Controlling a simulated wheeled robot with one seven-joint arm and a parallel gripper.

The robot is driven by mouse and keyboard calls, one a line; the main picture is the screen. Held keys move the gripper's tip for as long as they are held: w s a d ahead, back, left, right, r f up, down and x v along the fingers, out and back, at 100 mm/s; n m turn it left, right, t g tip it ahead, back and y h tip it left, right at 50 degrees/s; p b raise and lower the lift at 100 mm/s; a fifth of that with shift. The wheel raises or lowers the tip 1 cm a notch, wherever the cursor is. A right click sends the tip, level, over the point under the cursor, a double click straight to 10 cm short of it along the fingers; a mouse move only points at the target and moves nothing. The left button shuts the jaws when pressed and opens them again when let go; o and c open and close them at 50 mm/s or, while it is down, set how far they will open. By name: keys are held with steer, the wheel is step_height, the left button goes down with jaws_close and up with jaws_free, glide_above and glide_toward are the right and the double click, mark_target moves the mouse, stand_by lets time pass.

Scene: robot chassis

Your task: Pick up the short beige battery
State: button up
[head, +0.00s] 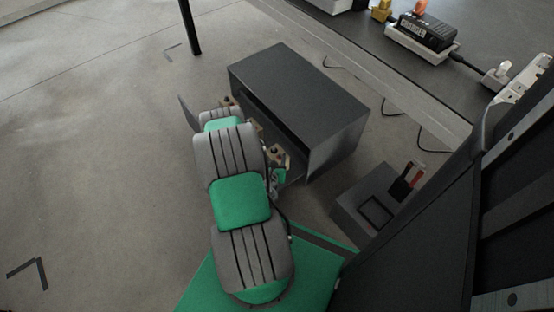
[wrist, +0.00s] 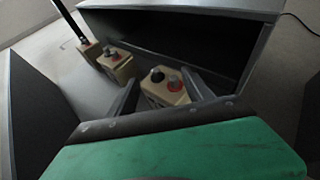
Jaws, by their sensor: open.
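Several beige batteries with black and red terminals stand in a row in a dark open drawer. In the wrist view one battery (wrist: 165,95) is between the two fingers of my gripper (wrist: 160,76), which are apart. Its lower part is hidden by my gripper body. A second battery (wrist: 115,66) stands to its left, and a third (wrist: 89,49) farther back. I cannot tell for sure which is the short one. In the head view a battery (head: 279,156) shows beside my arm; my arm hides most of the drawer and my fingers.
The dark cabinet (head: 298,85) stands behind the drawer, its open front (wrist: 190,45) close to my fingers. A dark drawer panel (wrist: 30,120) rises at the left. A grey box (head: 375,205) with tools stands at the right.

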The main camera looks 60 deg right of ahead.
mark_target(275, 148)
steer(key=b+x, duration=0.2)
steer(key=x, duration=0.4)
steer(key=shift+f, duration=0.15)
steer(key=shift+w+d+f, duration=0.1)
steer(key=shift+w+d, duration=0.05)
steer(key=shift+d, duration=0.25)
steer(key=shift+c, duration=0.3)
steer(key=shift+a, duration=0.1)
steer(key=c, duration=1.2)
jaws_close()
